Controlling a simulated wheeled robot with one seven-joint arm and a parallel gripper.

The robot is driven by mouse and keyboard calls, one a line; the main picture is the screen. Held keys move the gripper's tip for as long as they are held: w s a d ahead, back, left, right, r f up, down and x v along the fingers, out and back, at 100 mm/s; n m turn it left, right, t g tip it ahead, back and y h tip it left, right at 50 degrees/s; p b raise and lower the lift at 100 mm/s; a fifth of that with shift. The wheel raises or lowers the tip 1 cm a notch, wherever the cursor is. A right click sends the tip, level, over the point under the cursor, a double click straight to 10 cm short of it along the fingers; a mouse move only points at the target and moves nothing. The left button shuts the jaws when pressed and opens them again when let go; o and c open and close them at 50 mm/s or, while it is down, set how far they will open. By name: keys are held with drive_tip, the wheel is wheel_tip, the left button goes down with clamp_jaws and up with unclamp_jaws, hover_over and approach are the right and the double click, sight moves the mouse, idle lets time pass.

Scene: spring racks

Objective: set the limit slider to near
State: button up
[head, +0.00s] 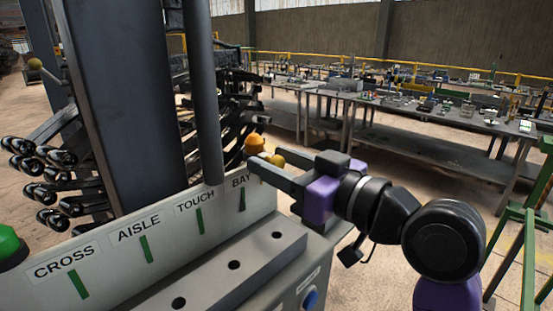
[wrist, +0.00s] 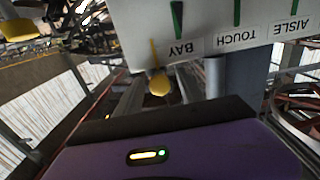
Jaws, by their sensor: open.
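No slider marked "limit" and no "near" mark can be read in either view. A grey panel (head: 110,265) carries the labels CROSS, AISLE, TOUCH and BAY, each with a green strip. A yellow knob (head: 277,160) is by the panel's far end, beyond BAY. In the wrist view a yellow knob (wrist: 159,86) on a thin stem shows between my grey fingers, near the upside-down BAY label. My gripper (head: 262,169), purple with grey fingers, is open and reaches left to the BAY end. Whether a finger touches the knob cannot be told.
An orange knob (head: 255,142) stands just behind my fingers. A dark upright column (head: 120,100) and a thinner post (head: 206,90) rise beside the panel. A green button (head: 10,244) and a blue knob (head: 311,299) are nearby. Cluttered benches (head: 430,115) stand farther back.

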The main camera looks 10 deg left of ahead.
clamp_jaws()
idle(1.4)
